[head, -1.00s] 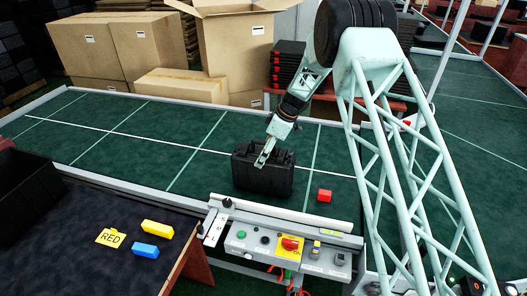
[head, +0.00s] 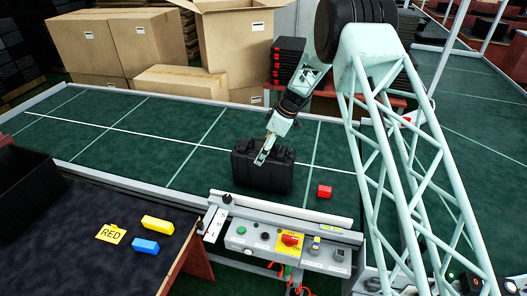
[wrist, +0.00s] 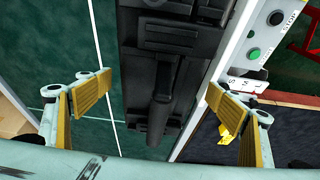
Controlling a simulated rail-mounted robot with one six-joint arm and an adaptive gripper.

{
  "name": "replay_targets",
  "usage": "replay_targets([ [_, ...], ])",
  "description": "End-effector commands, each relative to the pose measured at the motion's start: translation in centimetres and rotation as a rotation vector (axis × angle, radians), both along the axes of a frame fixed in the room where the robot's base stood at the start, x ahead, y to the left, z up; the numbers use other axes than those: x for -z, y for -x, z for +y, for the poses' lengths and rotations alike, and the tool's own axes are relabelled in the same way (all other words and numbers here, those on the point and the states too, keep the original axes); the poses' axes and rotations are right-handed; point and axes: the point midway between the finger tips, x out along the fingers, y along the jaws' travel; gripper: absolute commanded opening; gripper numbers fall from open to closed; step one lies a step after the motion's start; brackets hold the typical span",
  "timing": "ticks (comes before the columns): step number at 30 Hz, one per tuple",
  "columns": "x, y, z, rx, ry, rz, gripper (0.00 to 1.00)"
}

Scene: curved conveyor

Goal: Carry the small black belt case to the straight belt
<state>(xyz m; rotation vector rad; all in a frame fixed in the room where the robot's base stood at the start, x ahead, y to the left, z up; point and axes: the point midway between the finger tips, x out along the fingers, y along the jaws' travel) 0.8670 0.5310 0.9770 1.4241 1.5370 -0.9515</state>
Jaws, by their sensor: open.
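The black case (head: 270,178) stands upright on a green belt (head: 130,135), close to the belt's near rail. It also shows in the wrist view (wrist: 165,60), with its handle side facing the camera. My gripper (head: 262,158) is at the top of the case in the head view. In the wrist view my gripper (wrist: 158,92) is open, with one yellow-padded finger on each side of the case and visible gaps between. I cannot tell how deep the fingertips reach. Another green belt (head: 475,110) runs at the right rear.
A control panel (head: 285,243) stands along the near rail. A dark table (head: 90,265) at the left holds yellow and blue blocks and a RED card. Cardboard boxes (head: 170,85) stand behind the belt.

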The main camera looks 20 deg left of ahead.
Motion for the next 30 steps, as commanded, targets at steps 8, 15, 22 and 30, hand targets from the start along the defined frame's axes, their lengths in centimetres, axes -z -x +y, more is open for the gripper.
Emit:
replay_targets([
  [8, -0.2, 0.0, 0.0, 0.000, 0.000, 0.000, 0.85],
  [15, -1.8, -0.1, -0.7, 0.000, 0.000, -0.001, 0.85],
  [22, -4.5, -0.2, -1.7, 0.001, -0.001, -0.002, 0.85],
  [30, -7.8, -0.3, -3.1, 0.001, 0.000, -0.002, 0.85],
])
